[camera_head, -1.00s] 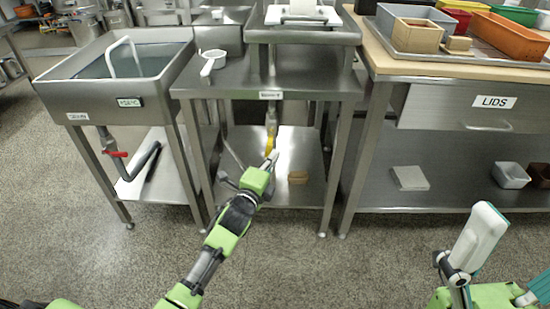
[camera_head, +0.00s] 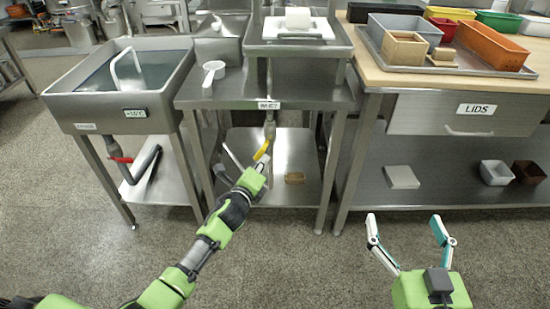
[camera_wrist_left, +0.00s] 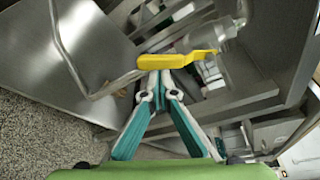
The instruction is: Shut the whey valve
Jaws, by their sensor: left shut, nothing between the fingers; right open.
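The whey valve's yellow lever (camera_head: 263,150) sits on a pipe (camera_head: 269,126) below the table labelled WHEY (camera_head: 269,105). In the head view the lever slants, its lower end down and to the left. My left gripper (camera_head: 259,163) is at that lower end. In the left wrist view the yellow lever (camera_wrist_left: 170,61) lies across just beyond the closed fingertips (camera_wrist_left: 155,78). The fingers appear to touch or nearly touch it, with nothing gripped between them. My right gripper (camera_head: 404,217) is open and empty over the floor at the front right.
A sink (camera_head: 122,85) with a red-handled valve (camera_head: 121,159) stands at left. A lower shelf (camera_head: 300,150) holds a small brown block (camera_head: 294,178). The LIDS table (camera_head: 440,150) stands at right. A bent metal bar (camera_wrist_left: 62,45) crosses the left wrist view. The front floor is clear.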

